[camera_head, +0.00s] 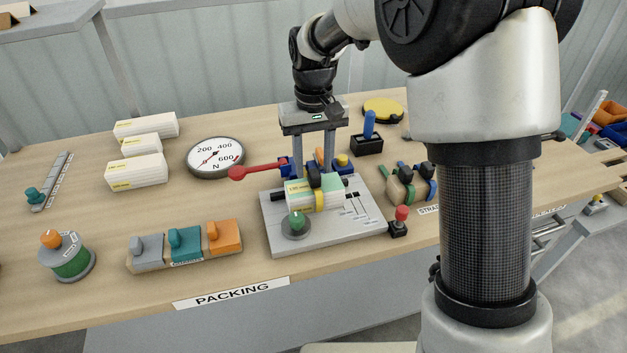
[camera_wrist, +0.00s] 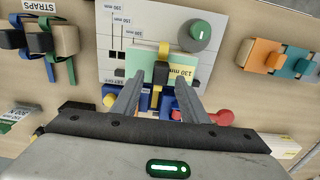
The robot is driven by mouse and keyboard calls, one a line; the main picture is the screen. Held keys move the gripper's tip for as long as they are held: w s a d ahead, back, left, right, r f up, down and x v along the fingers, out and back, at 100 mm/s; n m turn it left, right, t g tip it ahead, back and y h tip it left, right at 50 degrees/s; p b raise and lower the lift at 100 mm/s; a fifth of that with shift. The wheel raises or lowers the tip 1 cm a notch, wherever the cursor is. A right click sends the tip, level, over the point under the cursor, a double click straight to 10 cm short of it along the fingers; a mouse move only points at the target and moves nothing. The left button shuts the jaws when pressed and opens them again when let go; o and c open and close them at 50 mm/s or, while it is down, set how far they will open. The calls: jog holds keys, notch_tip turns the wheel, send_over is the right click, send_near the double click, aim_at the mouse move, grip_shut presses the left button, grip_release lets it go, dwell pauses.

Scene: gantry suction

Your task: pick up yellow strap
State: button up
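The yellow strap (camera_head: 320,199) wraps around a white and pale green box (camera_head: 299,194) on the grey fixture plate (camera_head: 345,226). A black block (camera_wrist: 161,72) sits on the strap, and yellow shows on either side of it in the wrist view (camera_wrist: 164,50). My gripper (camera_head: 314,170) points down over the box with its two fingers apart. In the wrist view the fingertips (camera_wrist: 159,84) lie on either side of the black block, with gaps visible. Contact with the strap cannot be made out. The strap's lower run is hidden.
A strap holder with green and blue straps (camera_head: 408,185) is to the right. A dial (camera_head: 214,157) and white boxes (camera_head: 137,171) are to the left.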

grip_shut()
